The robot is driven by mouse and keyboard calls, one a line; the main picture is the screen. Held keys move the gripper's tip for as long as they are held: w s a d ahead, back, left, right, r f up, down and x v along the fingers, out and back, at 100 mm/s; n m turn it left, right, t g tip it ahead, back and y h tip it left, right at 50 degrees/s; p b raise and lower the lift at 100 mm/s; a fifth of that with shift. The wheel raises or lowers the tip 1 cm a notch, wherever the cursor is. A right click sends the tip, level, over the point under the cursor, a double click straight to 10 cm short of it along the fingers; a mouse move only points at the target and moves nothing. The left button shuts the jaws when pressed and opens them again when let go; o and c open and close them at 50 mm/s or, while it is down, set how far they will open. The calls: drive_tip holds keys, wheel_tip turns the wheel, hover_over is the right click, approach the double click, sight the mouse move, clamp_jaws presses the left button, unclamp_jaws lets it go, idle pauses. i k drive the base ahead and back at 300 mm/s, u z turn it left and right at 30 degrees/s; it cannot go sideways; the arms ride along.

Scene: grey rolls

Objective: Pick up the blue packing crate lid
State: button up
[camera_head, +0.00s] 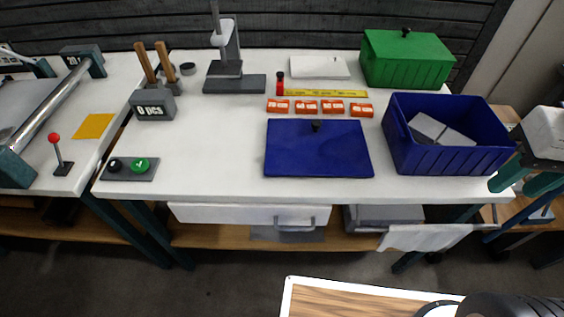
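The blue packing crate lid (300,158) lies flat on the white worktable, near its front edge and right of the middle. The open blue crate (450,158) stands just right of the lid, with grey and white flat pieces inside. My gripper is not in view. A dark rounded part, possibly of my arm, shows at the bottom right corner, well apart from the lid.
Orange labelled boxes (306,107) and a yellow ruler (325,94) lie behind the lid. A green lidded box (407,62) stands at the back right. A grey press stand (234,84) is at the back left. The tabletop (215,150) left of the lid is clear.

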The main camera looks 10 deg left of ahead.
sight(295, 147)
drive_tip(key=u, duration=0.85)
drive_tip(key=k, duration=1.1)
drive_tip(key=u, duration=1.05)
drive_tip(key=i, duration=1.45)
drive_tip(key=z, duration=1.3)
drive_tip(key=i, duration=0.65)
drive_tip(key=z, duration=0.7)
